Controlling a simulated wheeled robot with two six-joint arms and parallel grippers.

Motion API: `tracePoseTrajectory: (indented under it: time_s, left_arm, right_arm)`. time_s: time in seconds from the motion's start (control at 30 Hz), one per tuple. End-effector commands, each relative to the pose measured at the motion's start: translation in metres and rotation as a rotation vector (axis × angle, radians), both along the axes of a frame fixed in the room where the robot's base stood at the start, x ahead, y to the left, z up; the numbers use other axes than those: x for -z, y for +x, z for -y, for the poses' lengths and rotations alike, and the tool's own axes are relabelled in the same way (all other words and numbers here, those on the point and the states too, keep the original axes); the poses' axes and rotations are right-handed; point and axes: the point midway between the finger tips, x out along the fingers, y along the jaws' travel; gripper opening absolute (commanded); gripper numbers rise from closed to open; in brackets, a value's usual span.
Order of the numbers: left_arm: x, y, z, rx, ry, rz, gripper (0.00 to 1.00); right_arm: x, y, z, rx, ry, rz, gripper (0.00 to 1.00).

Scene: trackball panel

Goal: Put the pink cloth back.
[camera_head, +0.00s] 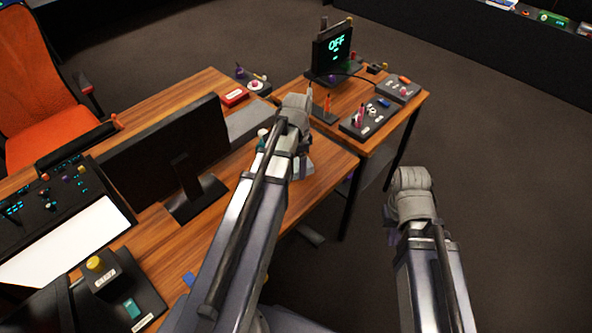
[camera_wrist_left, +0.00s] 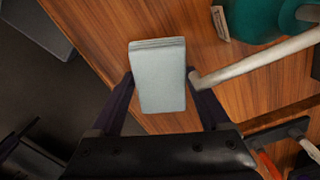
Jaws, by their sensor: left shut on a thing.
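I cannot make out a pink cloth in either view. In the left wrist view, a pale grey, folded, block-like thing (camera_wrist_left: 160,78) sits between the two dark fingers of my left gripper (camera_wrist_left: 160,82), which is shut on it. It is over the wooden desk near an edge; I cannot tell if it touches the top. In the head view my left arm hides most of this gripper. My right arm hangs over open floor beyond the desks; its gripper is hidden, so its jaws cannot be read.
A teal object (camera_wrist_left: 262,18) and a pale rod (camera_wrist_left: 258,62) lie close right of the left gripper. A black monitor (camera_head: 172,145) stands left of my left arm. An orange chair (camera_head: 40,90) stands far left.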

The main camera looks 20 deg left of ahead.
Motion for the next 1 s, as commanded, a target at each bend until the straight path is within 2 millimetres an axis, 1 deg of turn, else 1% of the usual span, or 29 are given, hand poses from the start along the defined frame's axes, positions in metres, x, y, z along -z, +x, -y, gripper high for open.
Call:
tracePoseTrajectory:
  time_s: [0.03, 0.1, 0.2, 0.27, 0.57, 0.73, 0.77, 0.9, 1.0]
  left_arm:
    - [0.002, 0.003, -0.007, -0.003, 0.0, 0.0, 0.35]
    - [0.017, 0.002, -0.005, -0.001, 0.0, 0.0, 0.35]
    - [0.031, 0.001, -0.004, -0.001, 0.0, 0.0, 0.35]
    - [0.036, 0.001, -0.004, -0.001, 0.0, 0.0, 0.35]
    - [0.035, 0.001, -0.004, -0.001, 0.0, 0.0, 0.35]
    - [0.04, 0.001, -0.004, -0.001, 0.0, 0.0, 0.35]
    - [0.038, 0.001, -0.004, -0.001, 0.0, 0.0, 0.83]
    - [0.038, 0.001, -0.004, -0.001, 0.0, 0.0, 0.99]
    - [0.038, 0.001, -0.004, -0.001, 0.0, 0.0, 1.0]
  right_arm:
    - [0.002, 0.0, 0.0, 0.0, 0.0, 0.0, 0.0]
    - [0.017, 0.0, 0.0, 0.0, 0.0, 0.0, 0.0]
    - [0.031, 0.0, 0.0, 0.0, 0.0, 0.0, 0.0]
    - [0.036, 0.0, 0.0, 0.0, 0.0, 0.0, 0.0]
    - [0.035, 0.0, 0.0, -0.001, 0.0, 0.0, 0.0]
    - [0.04, 0.0, 0.0, -0.001, 0.0, 0.0, 0.0]
    - [0.038, 0.0, 0.0, -0.001, 0.0, 0.0, 0.0]
    - [0.038, 0.0, 0.0, -0.001, 0.0, 0.0, 0.0]
    - [0.038, 0.0, 0.0, -0.001, 0.0, 0.0, 0.0]
